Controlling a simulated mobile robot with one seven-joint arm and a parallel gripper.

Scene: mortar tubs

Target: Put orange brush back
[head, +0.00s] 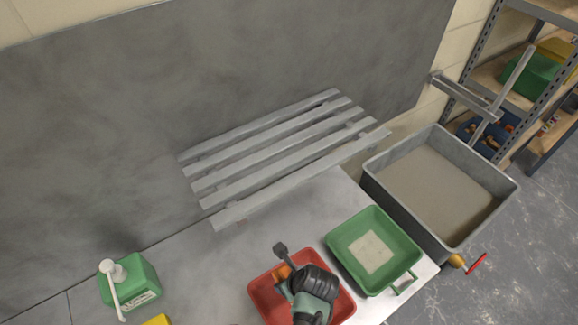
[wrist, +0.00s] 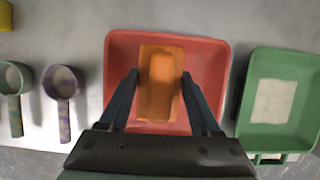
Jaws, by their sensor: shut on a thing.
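The orange brush (wrist: 160,88) is a rectangular block with a raised, rounded handle along its middle. My gripper (wrist: 160,75) is shut on it, one dark finger on each side of the handle. In the wrist view the brush lies over the floor of the red tub (wrist: 217,60); I cannot tell whether it touches the floor. In the head view my gripper hangs over the red tub (head: 262,302) and hides much of it. Only a small orange part of the brush (head: 282,271) shows there.
A green tub (head: 400,252) with a pale patch inside stands right of the red one. A large grey tub (head: 375,180) is beyond it. A slatted grey rack (head: 285,155) is at the back. A green pump bottle (head: 140,282) stands left. Two scoops (wrist: 62,85) (wrist: 15,85) lie left.

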